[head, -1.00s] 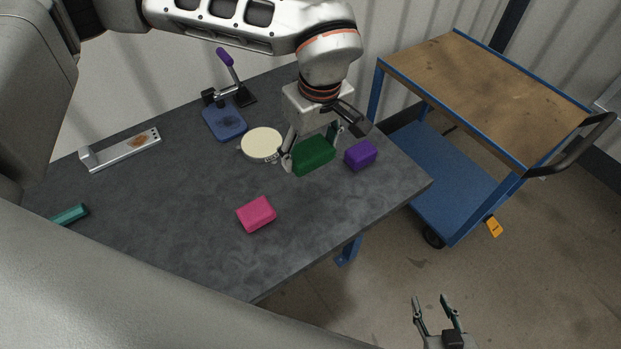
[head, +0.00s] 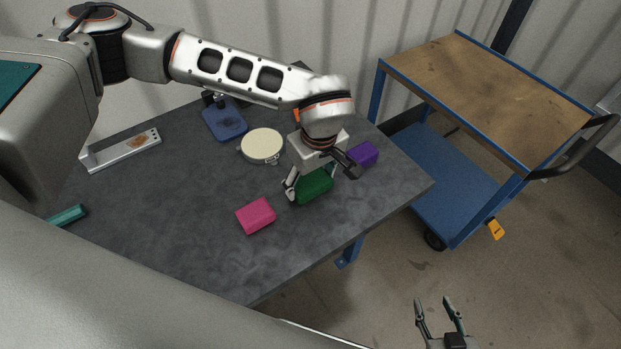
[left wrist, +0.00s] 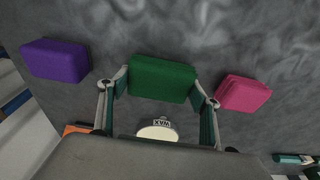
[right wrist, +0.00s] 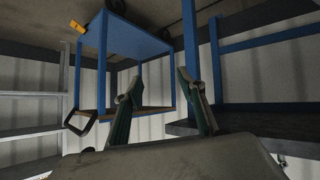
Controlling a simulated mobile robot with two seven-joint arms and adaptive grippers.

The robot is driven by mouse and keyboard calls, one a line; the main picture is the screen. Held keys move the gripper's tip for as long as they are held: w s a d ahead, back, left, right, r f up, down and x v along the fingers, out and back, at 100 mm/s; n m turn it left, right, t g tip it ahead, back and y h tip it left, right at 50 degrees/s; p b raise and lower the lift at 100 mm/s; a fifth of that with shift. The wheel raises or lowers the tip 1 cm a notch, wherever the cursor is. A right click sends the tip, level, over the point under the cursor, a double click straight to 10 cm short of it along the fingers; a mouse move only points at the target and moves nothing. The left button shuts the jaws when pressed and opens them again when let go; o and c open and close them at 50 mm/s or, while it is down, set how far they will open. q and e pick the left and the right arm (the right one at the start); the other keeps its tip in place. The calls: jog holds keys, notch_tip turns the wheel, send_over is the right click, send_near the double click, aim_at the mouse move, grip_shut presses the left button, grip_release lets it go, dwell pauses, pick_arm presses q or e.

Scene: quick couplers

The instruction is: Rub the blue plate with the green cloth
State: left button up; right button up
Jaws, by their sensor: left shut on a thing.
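The blue plate (head: 224,123) lies toward the back of the dark table, with a dark smudge on it, held at its far edge by a clamp that my left arm partly hides. The green cloth (head: 314,187), a thick folded pad, is between the fingers of my left gripper (head: 309,188), to the right of and nearer than the plate. In the left wrist view the shut fingers grip the cloth (left wrist: 162,78) at both ends. I cannot tell whether it touches the table. My right gripper (head: 440,307) is open and empty, off the table's front right.
A purple pad (head: 363,154) and a pink pad (head: 256,216) lie either side of the green cloth. A round wax tin (head: 262,146) stands right of the plate. A stained metal bracket (head: 128,149) and a teal piece (head: 69,215) are at left. A cart (head: 490,85) stands right.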

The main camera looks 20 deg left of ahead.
aim_at(315, 182)
pick_arm(q)
jog(key=o, duration=1.1)
jog(key=shift+f, duration=0.15)
pick_arm(e)
jog(key=shift+s+f, duration=0.3)
jog(key=shift+s, duration=0.05)
jog(key=shift+w, duration=0.1)
pick_arm(q)
jog(key=shift+f+b, duration=0.15)
jog(key=shift+b, duration=0.15)
jog(key=r, duration=0.4)
jog(key=d+r, duration=0.1)
jog(key=r, duration=0.1)
jog(key=shift+s+r+p, duration=0.1)
jog(key=shift+r+p, duration=0.25)
jog(key=shift+p, duration=0.05)
jog(key=shift+d+r, duration=0.1)
jog(key=shift+r, duration=0.45)
jog(key=shift+s+r, duration=0.1)
jog(key=shift+s, duration=0.1)
pick_arm(e)
jog(key=shift+s+r, duration=0.1)
jog(key=shift+s, duration=0.1)
